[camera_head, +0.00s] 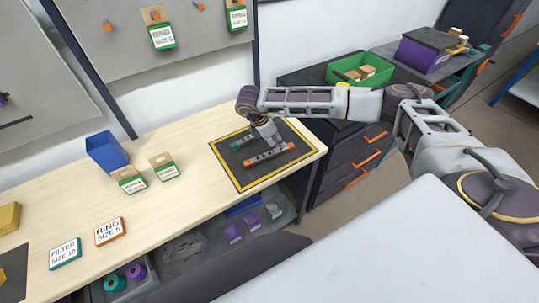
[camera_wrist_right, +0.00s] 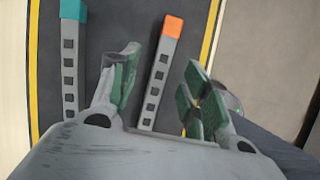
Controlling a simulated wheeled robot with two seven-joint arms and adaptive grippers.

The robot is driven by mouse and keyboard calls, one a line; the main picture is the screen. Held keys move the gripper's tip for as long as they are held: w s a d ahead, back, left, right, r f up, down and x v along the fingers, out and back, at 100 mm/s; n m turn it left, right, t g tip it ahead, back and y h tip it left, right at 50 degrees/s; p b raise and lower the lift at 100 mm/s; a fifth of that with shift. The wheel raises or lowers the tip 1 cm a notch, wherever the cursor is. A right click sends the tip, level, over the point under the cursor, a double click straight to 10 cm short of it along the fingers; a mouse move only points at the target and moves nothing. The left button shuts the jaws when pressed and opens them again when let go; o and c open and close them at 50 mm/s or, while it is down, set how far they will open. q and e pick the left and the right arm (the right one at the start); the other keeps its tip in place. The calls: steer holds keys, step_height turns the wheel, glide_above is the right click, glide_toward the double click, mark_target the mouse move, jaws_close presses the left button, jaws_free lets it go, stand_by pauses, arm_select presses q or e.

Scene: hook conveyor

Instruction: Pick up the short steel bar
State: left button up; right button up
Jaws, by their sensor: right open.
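Two grey steel bars with square holes lie on the black mat (camera_head: 236,171). One bar has orange ends (camera_head: 270,156); it also shows in the right wrist view (camera_wrist_right: 158,80). The other has a teal end (camera_head: 236,146); in the right wrist view (camera_wrist_right: 69,70) it lies left of the fingers. My gripper and wrist partly cover both, so I cannot tell which is shorter. My right gripper (camera_head: 268,138) is above the mat. In the wrist view its open fingers (camera_wrist_right: 161,64) stand either side of the orange-ended bar, with gaps. My left gripper is out of view.
The mat has a yellow border and lies near the right end of the wooden table (camera_head: 200,200). A drawer cabinet with a green crate (camera_head: 362,68) stands right.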

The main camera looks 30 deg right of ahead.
mark_target(270, 155)
steer(key=shift+f, duration=0.15)
steer(key=shift+s+d+f+p, duration=0.1)
steer(key=shift+d+f+p, duration=0.1)
steer(key=shift+f, duration=0.15)
steer(key=shift+s+d+f+p, duration=0.1)
steer(key=shift+f+p, duration=0.1)
steer(key=shift+f, duration=0.15)
steer(key=shift+p+x, duration=0.45)
steer(key=shift+x, duration=1.4)
steer(key=shift+s+a, duration=0.1)
steer(key=shift+a, duration=0.05)
jaws_close()
